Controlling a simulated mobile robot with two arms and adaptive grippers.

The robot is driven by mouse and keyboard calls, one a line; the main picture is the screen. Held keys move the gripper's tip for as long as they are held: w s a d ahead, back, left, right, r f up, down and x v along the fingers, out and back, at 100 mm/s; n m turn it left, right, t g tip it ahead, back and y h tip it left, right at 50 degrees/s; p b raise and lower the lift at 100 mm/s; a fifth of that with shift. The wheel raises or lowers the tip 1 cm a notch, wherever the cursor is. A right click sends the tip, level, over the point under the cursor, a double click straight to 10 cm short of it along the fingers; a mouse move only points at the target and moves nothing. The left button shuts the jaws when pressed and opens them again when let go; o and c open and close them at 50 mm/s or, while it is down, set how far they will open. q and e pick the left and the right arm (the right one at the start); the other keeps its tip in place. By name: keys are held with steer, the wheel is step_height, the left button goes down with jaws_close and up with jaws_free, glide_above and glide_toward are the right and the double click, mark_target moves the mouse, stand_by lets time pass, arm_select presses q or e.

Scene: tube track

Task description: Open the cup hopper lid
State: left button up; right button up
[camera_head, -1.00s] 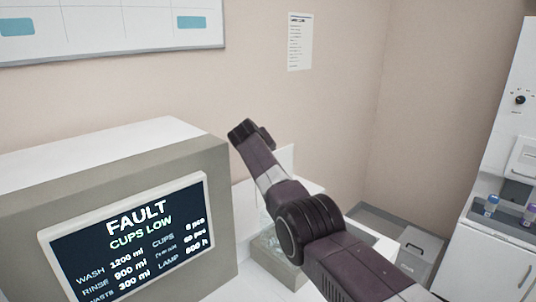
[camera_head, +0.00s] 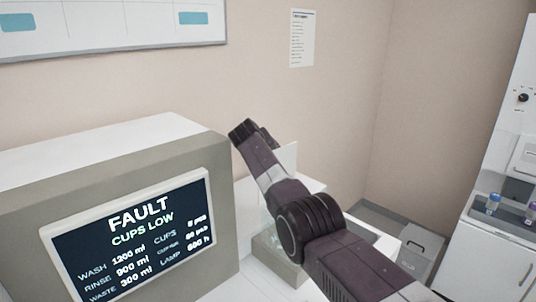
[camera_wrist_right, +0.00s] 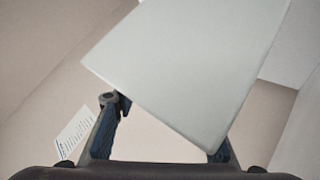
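A white flat panel (camera_head: 288,158), seemingly the cup hopper lid, stands upright behind my right arm. A large pale panel (camera_wrist_right: 190,65), probably the same lid, fills the upper middle of the right wrist view, tilted. The hopper (camera_head: 268,242), with clear sides and a beige base, is partly hidden by the arm. My right gripper (camera_wrist_right: 165,130) has its fingers spread apart; the panel covers the right fingertip. I cannot tell whether a finger touches it. My left gripper is out of view.
A beige machine housing (camera_head: 225,200) with a screen (camera_head: 135,235) reading FAULT, CUPS LOW stands at left. A grey bin (camera_head: 420,247) is on the floor beyond the counter. A white cabinet (camera_head: 490,250) with small bottles is at right. The wall is behind.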

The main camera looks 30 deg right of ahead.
steer(key=shift+s+d, duration=0.1)
stand_by(0.3)
steer(key=v, duration=1.2)
stand_by(0.5)
